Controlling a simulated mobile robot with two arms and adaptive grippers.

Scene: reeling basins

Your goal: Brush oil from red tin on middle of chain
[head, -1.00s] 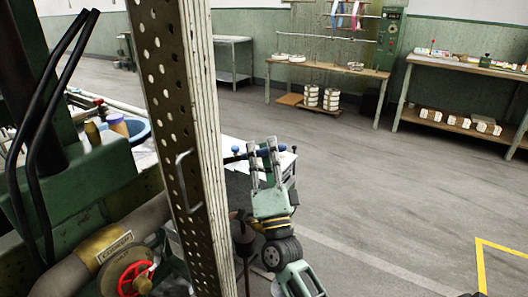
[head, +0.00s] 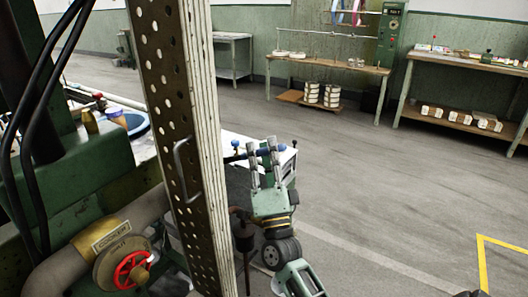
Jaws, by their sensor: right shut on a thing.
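My right gripper (head: 263,145) stands upright in the lower middle, just right of a perforated metal post. I cannot make out the red tin or the chain. A small red item (head: 99,97) shows on the cluttered bench at the left, but it is too small to identify. My left gripper is not in view.
The perforated post (head: 172,120) blocks the view left of my right gripper. A red handwheel (head: 132,270) is at the lower left. A white-topped table (head: 230,138) stands behind the gripper. Workbenches (head: 330,66) line the far wall.

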